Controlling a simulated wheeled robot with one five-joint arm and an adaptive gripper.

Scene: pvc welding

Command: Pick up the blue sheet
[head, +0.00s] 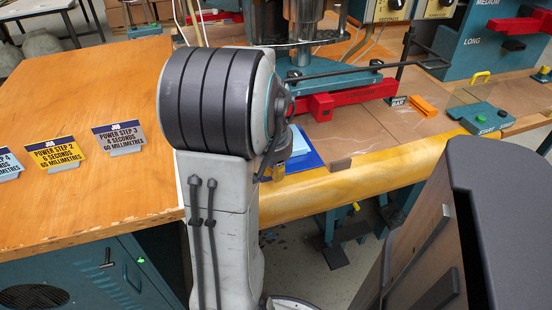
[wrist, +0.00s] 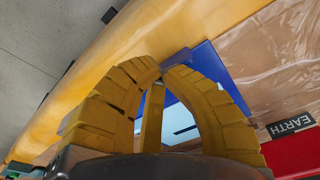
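In the head view, a dark blue sheet (head: 307,158) lies on the workbench near its yellow front edge, partly hidden by my arm. A paler blue sheet (head: 299,141) shows on top of it. In the wrist view, the dark blue sheet (wrist: 222,75) lies behind my fingers, and pale blue (wrist: 180,124) shows between them. My gripper (wrist: 162,68) has yellow segmented fingers curved inward, with the tips together or nearly so. I see no sheet clearly pinched between the tips. In the head view, only a small yellow part of my gripper (head: 278,172) shows beside the sheets.
A small brown block (head: 340,164) sits at the bench edge right of the sheets. A red clamp bar (head: 340,102) and teal press stand behind. A wooden table (head: 90,110) with instruction signs is at left. A START control (head: 482,118) is at right.

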